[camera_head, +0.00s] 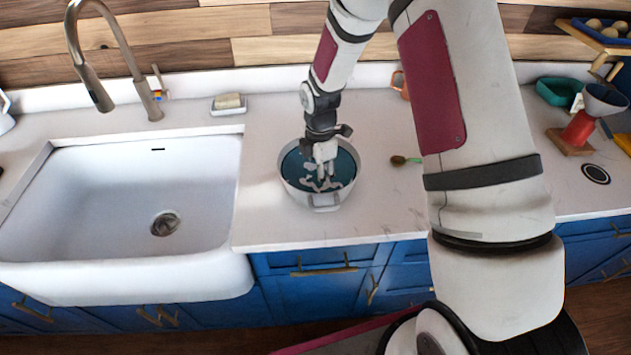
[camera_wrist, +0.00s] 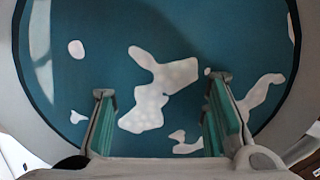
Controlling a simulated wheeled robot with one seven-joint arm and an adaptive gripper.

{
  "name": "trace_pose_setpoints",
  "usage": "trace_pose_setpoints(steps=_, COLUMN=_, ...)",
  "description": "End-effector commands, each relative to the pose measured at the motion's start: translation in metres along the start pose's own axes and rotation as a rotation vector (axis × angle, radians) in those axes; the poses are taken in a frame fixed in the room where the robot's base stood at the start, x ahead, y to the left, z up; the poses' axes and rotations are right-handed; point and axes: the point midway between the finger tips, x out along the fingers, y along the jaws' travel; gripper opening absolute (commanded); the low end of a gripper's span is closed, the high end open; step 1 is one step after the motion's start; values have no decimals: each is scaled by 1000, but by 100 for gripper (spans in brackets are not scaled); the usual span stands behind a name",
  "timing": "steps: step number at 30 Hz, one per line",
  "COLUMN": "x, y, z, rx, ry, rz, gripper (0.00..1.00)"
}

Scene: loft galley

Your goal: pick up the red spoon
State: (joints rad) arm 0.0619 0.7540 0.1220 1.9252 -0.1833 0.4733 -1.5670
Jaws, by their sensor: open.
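I cannot make out a red spoon in either view. My gripper (camera_head: 325,172) points down into a round white pot (camera_head: 325,199) on the counter. In the wrist view my gripper (camera_wrist: 160,85) is open, its two green-lined fingers apart with nothing between them. Below them is the pot's dark blue interior (camera_wrist: 225,40) with irregular white patches; I cannot tell whether these are pattern or contents. A small brown-headed utensil with a green end (camera_head: 398,160) lies right of the pot, partly hidden by my arm.
A white sink (camera_head: 90,200) with a tall faucet (camera_head: 115,60) is at left. A soap dish (camera_head: 228,105) stands behind the counter's middle. My arm covers the counter's right middle.

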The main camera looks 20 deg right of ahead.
Motion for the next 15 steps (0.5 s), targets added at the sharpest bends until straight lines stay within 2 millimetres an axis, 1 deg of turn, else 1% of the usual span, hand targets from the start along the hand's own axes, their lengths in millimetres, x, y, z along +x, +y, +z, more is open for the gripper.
trace_pose_setpoints(steps=8, x=3, y=0, z=0, rx=0, ry=0, rz=1, gripper=41)
trace_pose_setpoints(steps=11, x=3, y=0, z=0, rx=0, ry=0, rz=1, gripper=20)
trace_pose_setpoints(steps=12, x=3, y=0, z=0, rx=0, ry=0, rz=1, gripper=11)
trace_pose_setpoints(steps=13, x=3, y=0, z=0, rx=0, ry=0, rz=1, gripper=4)
trace_pose_setpoints(steps=14, x=3, y=0, z=0, rx=0, ry=0, rz=1, gripper=0)
trace_pose_setpoints(steps=15, x=3, y=0, z=0, rx=0, ry=0, rz=1, gripper=0)
